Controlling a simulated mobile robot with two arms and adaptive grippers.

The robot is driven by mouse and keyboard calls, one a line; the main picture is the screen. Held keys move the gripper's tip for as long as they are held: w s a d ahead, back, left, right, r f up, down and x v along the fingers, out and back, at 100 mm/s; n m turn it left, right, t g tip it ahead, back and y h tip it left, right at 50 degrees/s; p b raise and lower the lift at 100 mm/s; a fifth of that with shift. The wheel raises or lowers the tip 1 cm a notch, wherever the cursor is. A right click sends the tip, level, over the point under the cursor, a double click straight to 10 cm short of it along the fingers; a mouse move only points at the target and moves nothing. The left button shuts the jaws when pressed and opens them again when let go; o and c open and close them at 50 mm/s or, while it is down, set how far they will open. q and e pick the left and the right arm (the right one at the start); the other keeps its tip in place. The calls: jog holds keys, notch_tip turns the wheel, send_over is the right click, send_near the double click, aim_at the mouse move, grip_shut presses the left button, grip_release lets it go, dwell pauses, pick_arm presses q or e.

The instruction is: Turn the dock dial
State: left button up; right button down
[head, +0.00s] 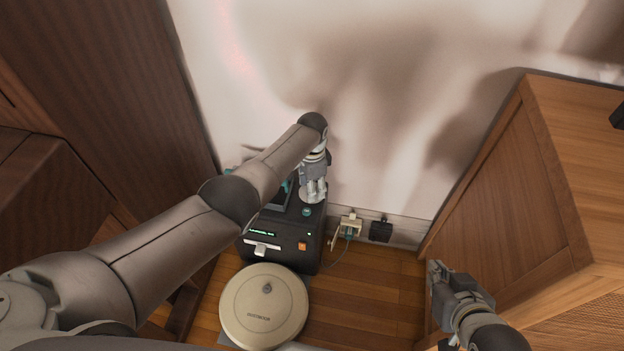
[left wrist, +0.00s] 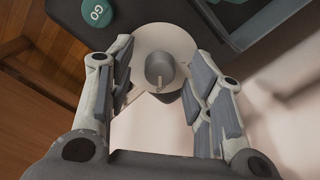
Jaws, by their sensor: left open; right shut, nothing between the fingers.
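The dock (head: 276,250) is a black box against the wall, with a small green display, an orange button and a teal button on it. In the left wrist view the dial is a grey round knob (left wrist: 160,70) with a pale pointer mark, on a light round plate (left wrist: 184,42). My left gripper (head: 313,190) points down over the dock's top. In its wrist view it is open, with one finger on each side of the knob and gaps showing. I cannot tell its height over the plate. My right gripper (head: 438,269) is shut and empty, low at the right.
A round beige robot vacuum (head: 263,307) lies on the wood floor before the dock. A wall outlet (head: 349,226) and a black plug (head: 381,230) are right of it. A wooden cabinet (head: 490,190) stands at the right. A teal GO button (left wrist: 97,13) is near the dial.

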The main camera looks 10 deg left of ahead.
pick_arm(q)
notch_tip(320, 180, up, 12)
dwell(0.6)
dwell(0.4)
